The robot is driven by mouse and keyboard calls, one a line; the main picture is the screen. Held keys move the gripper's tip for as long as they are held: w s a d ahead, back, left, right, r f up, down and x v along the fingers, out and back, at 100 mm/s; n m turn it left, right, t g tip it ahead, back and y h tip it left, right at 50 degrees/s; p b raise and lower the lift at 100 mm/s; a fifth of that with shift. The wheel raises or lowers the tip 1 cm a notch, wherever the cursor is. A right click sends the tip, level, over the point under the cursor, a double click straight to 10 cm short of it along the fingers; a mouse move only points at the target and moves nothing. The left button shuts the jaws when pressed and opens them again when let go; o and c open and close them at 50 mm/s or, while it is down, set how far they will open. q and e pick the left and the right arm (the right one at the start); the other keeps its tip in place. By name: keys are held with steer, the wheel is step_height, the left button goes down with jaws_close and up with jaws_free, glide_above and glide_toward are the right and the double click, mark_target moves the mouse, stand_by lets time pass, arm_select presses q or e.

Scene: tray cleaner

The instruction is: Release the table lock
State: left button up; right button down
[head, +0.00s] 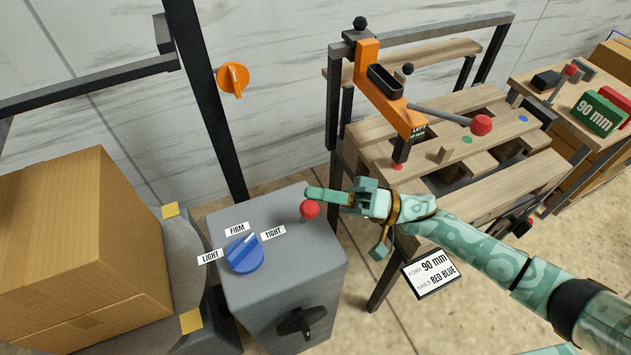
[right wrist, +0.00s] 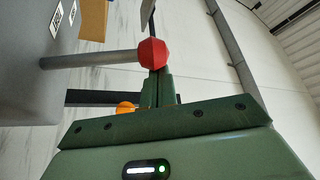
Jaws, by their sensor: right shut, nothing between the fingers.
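In the right wrist view the red knob (right wrist: 153,53) sits at the end of a grey rod (right wrist: 90,60). My right gripper (head: 312,194) is shut and empty, its fingertips right beside the knob in the head view. In the right wrist view the shut fingers (right wrist: 157,76) overlap the knob's lower edge; I cannot tell whether they touch it. No part is labelled as the table lock. My left gripper is not in view.
A blue dial (head: 244,255) marked LIGHT, FIRM, TIGHT is on the cabinet top, and a black handle (head: 302,324) on its front. A cardboard box (head: 70,245) stands left. A slatted wooden table (head: 510,185) with an orange clamp (head: 372,75) and red-ended lever (head: 481,124) stands right.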

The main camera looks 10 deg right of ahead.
steer(key=s+n+g+b, duration=0.1)
steer(key=s+f+n+y+b, duration=0.1)
steer(key=n, duration=0.1)
steer(key=s+d+f+n+g+b, duration=0.1)
steer(key=shift+s+f+n+g+y, duration=0.1)
steer(key=shift+s+n+g+y, duration=0.05)
steer(key=shift+n+g+y, duration=0.15)
steer(key=n, duration=0.1)
steer(key=s+n+g, duration=0.1)
steer(key=f+b, duration=0.1)
steer(key=shift+s+d+n+g+y, duration=0.25)
steer(key=shift+n+g+y, duration=0.05)
steer(key=shift+n, duration=0.1)
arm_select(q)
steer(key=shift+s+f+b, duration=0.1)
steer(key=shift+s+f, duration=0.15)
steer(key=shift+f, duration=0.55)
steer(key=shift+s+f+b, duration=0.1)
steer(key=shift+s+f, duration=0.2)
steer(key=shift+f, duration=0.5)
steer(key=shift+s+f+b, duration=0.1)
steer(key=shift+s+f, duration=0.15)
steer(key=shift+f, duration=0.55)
arm_select(e)
steer(key=shift+s+d+f, duration=0.15)
steer(key=shift+s+f, duration=0.1)
steer(key=shift+s, duration=0.15)
steer(key=shift+s+f, duration=0.1)
steer(key=shift+f, duration=0.05)
